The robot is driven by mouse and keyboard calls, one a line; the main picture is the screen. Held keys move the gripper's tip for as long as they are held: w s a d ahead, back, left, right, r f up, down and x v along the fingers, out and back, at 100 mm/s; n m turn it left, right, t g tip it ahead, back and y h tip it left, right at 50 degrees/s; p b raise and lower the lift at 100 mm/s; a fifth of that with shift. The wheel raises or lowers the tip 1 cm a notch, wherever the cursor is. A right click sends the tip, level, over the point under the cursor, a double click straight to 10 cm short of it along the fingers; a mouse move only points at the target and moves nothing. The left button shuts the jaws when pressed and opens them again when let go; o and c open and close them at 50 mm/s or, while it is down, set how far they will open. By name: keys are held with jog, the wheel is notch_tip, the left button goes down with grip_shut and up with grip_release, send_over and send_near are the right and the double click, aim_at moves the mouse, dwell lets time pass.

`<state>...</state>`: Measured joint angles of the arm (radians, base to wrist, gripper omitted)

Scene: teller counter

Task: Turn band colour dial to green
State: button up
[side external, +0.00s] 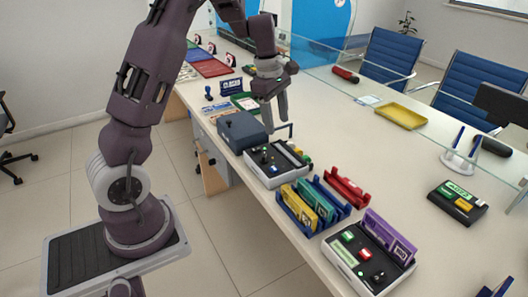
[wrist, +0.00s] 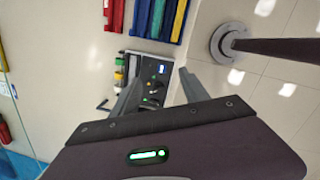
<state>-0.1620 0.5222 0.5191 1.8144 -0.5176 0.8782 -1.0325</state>
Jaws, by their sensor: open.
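A grey and white machine (side external: 278,178) with a black top panel stands on the counter near its left edge. It carries small knobs and a green light; coloured rolls, green and yellow among them, sit along its far side. In the wrist view the machine (wrist: 163,91) shows a lit blue display, small coloured marks and a dark knob, partly hidden behind a finger. I cannot tell which knob is the band colour dial or which colour it points to. My gripper (side external: 276,121) is open and empty above the machine's far end, apart from it. Its fingers (wrist: 161,93) frame the panel in the wrist view.
A dark blue-grey box (side external: 241,131) stands just behind the machine. Yellow, teal and red banknote holders (side external: 345,189) stand in front of it, then another device with a purple holder (side external: 390,236). The counter's middle is clear up to a yellow tray (side external: 401,117).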

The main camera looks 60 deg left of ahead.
aim_at(264, 154)
jog(key=a+f+n, duration=0.1)
jog(key=a+f, duration=0.1)
jog(key=f, duration=0.1)
jog(key=a+f+n+g, duration=0.1)
jog(key=a+f+n, duration=0.1)
jog(key=a+f, duration=0.1)
jog(key=w+a+f+n+y, duration=0.1)
jog(key=a+f+n, duration=0.1)
jog(key=a+f, duration=0.1)
jog(key=shift+a+f, duration=0.1)
jog(key=shift+f, duration=0.1)
notch_tip(264, 154, down, 7)
jog(key=shift+f, duration=0.15)
grip_shut()
